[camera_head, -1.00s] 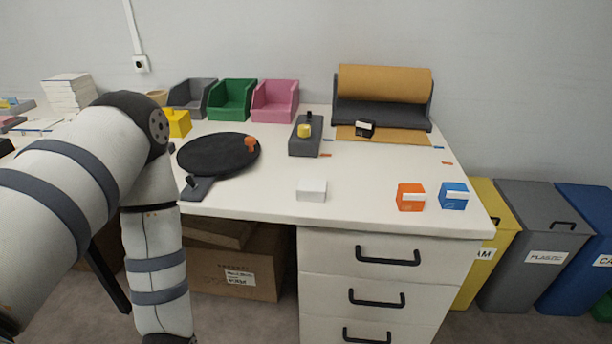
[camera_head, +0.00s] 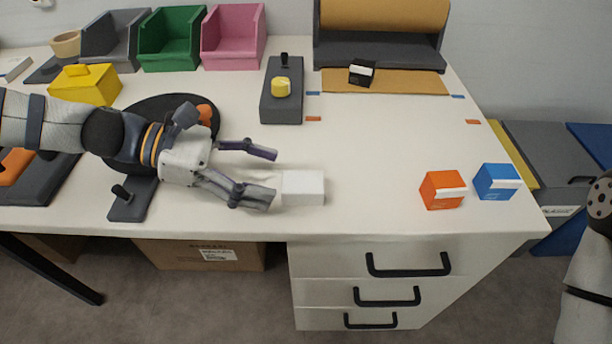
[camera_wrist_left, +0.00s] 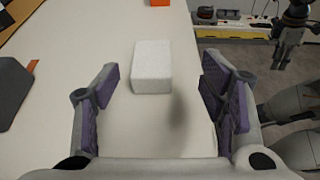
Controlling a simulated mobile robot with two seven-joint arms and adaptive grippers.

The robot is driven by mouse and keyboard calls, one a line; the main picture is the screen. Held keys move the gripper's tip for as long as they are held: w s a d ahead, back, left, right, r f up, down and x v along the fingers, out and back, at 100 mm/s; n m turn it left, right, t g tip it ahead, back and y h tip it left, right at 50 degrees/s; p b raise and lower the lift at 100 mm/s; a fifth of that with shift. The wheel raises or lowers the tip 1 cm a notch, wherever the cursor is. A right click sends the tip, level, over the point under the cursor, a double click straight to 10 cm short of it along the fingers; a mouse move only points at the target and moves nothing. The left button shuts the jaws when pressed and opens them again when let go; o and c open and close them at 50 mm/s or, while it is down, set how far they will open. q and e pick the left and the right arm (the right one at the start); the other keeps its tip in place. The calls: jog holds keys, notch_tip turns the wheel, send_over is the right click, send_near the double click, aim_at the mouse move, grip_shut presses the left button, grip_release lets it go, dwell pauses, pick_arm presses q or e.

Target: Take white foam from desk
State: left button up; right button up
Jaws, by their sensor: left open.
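The white foam (camera_head: 303,188) is a small pale block lying on the white desk (camera_head: 390,140) near its front edge. It also shows in the left wrist view (camera_wrist_left: 152,68), ahead of my fingers. My left gripper (camera_head: 266,177) is open and empty, low over the desk just left of the foam. In the left wrist view my open fingers (camera_wrist_left: 160,100) stand wide on either side, with the foam beyond and between their lines. What looks like my right gripper (camera_wrist_left: 290,32) hangs at the top right there, too small to read.
Orange (camera_head: 442,190) and blue (camera_head: 496,182) boxes stand to the right on the desk. A dark grey block with a yellow knob (camera_head: 281,88) stands behind the foam. A black round plate (camera_head: 150,105) lies under my left arm. The desk between foam and orange box is clear.

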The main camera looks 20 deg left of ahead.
aim_at(300, 182)
pick_arm(q)
jog(key=b+x, duration=0.1)
jog(key=x, duration=0.3)
jog(key=f+b+x, duration=0.1)
jog(key=x, duration=0.2)
jog(key=shift+w+a+b, duration=0.25)
jog(key=shift+w+b, duration=0.1)
jog(key=shift+w+d, duration=0.15)
jog(key=shift+d, duration=0.05)
jog(key=shift+r, duration=0.2)
jog(key=c, duration=0.9)
pick_arm(e)
jog(key=shift+g, duration=0.6)
jog(key=s+f, duration=0.1)
jog(key=f, duration=0.1)
jog(key=s+f, duration=0.1)
jog(key=s, duration=0.1)
jog(key=shift+f, duration=0.4)
